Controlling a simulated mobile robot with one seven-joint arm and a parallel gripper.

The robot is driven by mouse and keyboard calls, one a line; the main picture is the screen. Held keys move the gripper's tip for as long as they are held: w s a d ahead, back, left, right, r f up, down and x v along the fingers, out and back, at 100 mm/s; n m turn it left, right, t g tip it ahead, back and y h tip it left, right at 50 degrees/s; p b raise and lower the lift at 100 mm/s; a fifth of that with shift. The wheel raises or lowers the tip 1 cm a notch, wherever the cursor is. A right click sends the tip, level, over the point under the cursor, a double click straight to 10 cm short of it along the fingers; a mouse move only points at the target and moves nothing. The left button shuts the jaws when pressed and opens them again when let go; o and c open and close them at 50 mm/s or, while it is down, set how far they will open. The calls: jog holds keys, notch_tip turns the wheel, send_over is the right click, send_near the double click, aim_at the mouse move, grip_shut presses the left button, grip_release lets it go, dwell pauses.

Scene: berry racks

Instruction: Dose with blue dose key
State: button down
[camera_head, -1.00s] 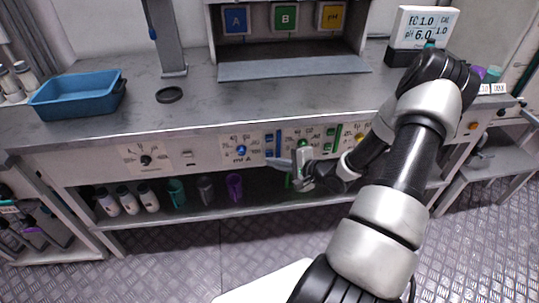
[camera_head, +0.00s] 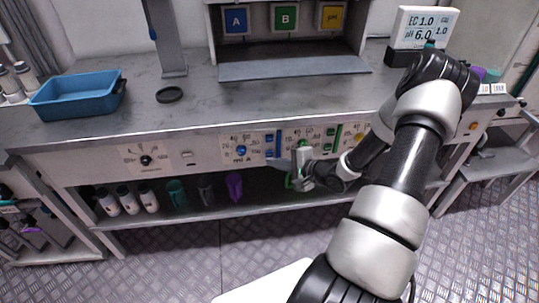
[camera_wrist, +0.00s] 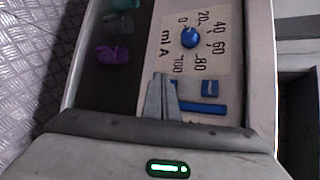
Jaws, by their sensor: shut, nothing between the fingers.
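The blue dose key (camera_wrist: 209,88) is a small blue square on the pale front panel, beside a longer blue bar (camera_wrist: 203,107). The blue dial (camera_wrist: 189,37) sits on a scale marked "ml A" from 0 to 100. The dial also shows in the head view (camera_head: 241,150), left of the blue key (camera_head: 269,139). My gripper (camera_wrist: 159,79) is shut and empty, its tips beside the blue key and apart from it in the wrist view. In the head view my gripper (camera_head: 273,162) is just below the blue parts. I cannot tell its distance from the panel.
Green controls (camera_head: 328,138) are to the right on the panel. Cups, including a purple one (camera_head: 234,186), stand on the lower shelf. A blue tray (camera_head: 78,96) and a dark disc (camera_head: 170,95) are on the counter. Dispenser A (camera_head: 236,20) is at the back.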

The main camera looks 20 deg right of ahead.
jog(key=shift+w, duration=0.35)
jog(key=shift+w+d+p, duration=0.2)
jog(key=shift+w+p, duration=0.1)
jog(key=shift+w, duration=0.15)
dwell(0.7)
jog(key=shift+s, duration=0.1)
jog(key=shift+s+a+p, duration=0.2)
jog(key=shift+s+p, duration=0.25)
jog(key=shift+s, duration=0.3)
jog(key=shift+s, duration=0.1)
jog(key=s, duration=0.2)
jog(key=s+a+p, duration=0.1)
jog(key=s, duration=0.1)
jog(key=shift+s+a, duration=0.2)
jog(key=shift+s, duration=0.1)
dwell(0.6)
